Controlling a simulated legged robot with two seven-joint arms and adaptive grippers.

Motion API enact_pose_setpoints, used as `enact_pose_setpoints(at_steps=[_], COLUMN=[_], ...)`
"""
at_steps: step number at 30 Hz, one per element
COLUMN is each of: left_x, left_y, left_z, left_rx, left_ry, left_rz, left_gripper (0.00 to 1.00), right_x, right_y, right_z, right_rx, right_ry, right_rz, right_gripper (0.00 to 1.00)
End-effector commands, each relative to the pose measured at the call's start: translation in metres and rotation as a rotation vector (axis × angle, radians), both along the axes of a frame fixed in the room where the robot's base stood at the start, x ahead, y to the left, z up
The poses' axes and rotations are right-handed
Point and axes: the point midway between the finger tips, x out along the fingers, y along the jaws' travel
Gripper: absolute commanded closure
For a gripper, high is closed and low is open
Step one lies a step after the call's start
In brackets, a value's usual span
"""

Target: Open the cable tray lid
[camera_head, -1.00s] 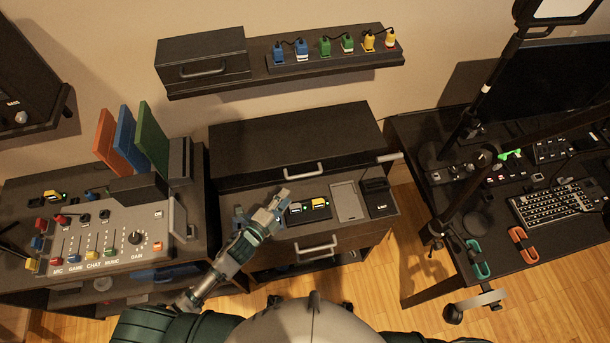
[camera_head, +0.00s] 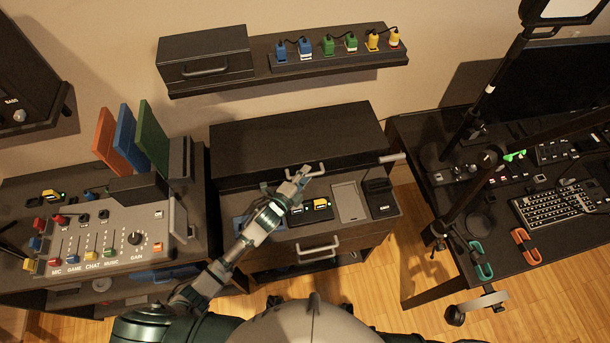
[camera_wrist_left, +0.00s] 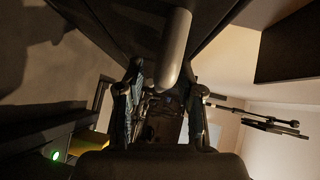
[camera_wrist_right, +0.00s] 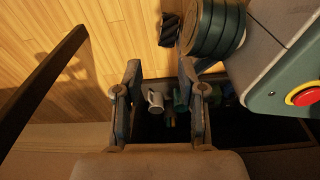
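A long dark box with a sloping top (camera_head: 290,130) stands at the back of the middle cabinet, with a grey bar handle (camera_head: 314,169) on its front lid. It looks closed. My left gripper (camera_head: 302,178) is right at this handle in the head view. In the left wrist view the grey handle (camera_wrist_left: 175,48) is just ahead, between the lines of the two fingers of my left gripper (camera_wrist_left: 163,85), which are apart. Whether they touch it I cannot tell. My right gripper (camera_wrist_right: 158,80) is open and empty over the floor; it is not visible in the head view.
In front of the box lie a small pad with a yellow switch (camera_head: 321,204) and a grey plate (camera_head: 349,202). A drawer handle (camera_head: 317,247) is below. A mixer (camera_head: 105,235) stands at left, a desk with keyboard (camera_head: 548,205) at right. A wall shelf (camera_head: 330,62) hangs above.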

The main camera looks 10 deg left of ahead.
Motion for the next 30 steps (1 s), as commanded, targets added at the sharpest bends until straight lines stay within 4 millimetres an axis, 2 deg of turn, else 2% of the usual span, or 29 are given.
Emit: enact_pose_setpoints(at_steps=[1,3,4,15,19,26,30], left_x=[0.0,0.0,0.0,-0.001,-0.001,-0.002,-0.002], left_y=[-0.001,-0.001,-0.002,-0.004,-0.004,-0.006,-0.007], left_z=[0.0,0.0,0.0,0.001,0.006,0.01,0.016], left_rx=[0.0,0.001,0.001,0.001,-0.003,-0.01,-0.014], left_ry=[0.0,0.0,0.0,0.006,0.017,0.026,0.035], left_rz=[0.0,0.0,0.0,-0.002,-0.004,-0.005,-0.007], left_gripper=[0.81,0.98,1.0,1.0,1.0,1.0,1.0], right_x=[0.0,0.0,0.0,0.0,-0.015,-0.03,-0.046], right_y=[0.002,0.005,0.006,0.013,0.004,0.001,-0.002], right_z=[0.0,0.0,0.0,0.001,-0.006,-0.01,-0.011], right_rx=[0.002,0.006,0.007,0.017,0.009,0.008,0.007], right_ry=[-0.001,0.0,0.0,-0.002,0.008,0.013,0.023], right_rz=[-0.001,-0.002,-0.002,-0.005,-0.002,0.001,0.003], right_gripper=[0.6,0.6,0.6,0.6,0.6,0.6,0.6])
